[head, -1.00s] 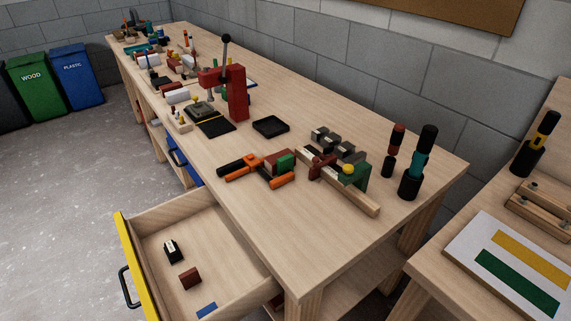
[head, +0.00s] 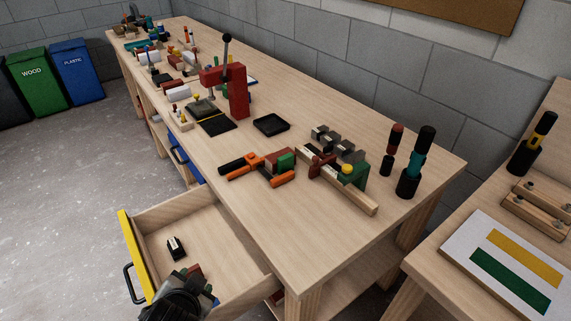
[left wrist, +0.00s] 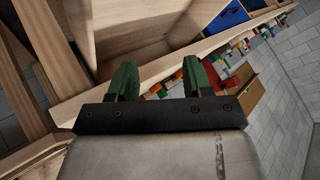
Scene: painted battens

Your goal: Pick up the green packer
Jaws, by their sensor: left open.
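A small green block (head: 286,162), which may be the green packer, sits against a dark red block (head: 274,168) beside an orange-and-black clamp on the bench. A larger green block (head: 354,176) stands at the end of a wooden bar with a yellow knob; I cannot tell which green block is the packer. My left gripper (head: 203,279) is over the open drawer at the bottom of the head view, well away from both. In the left wrist view its two green fingertips (left wrist: 160,80) are apart, with nothing seen between them. My right gripper is not in view.
The open drawer (head: 228,232) with a yellow front holds a black labelled block (head: 176,248); my gripper partly covers other pieces there. A red press (head: 232,92) and a black tray (head: 271,125) stand on the bench. Black holders with handled tools stand at right.

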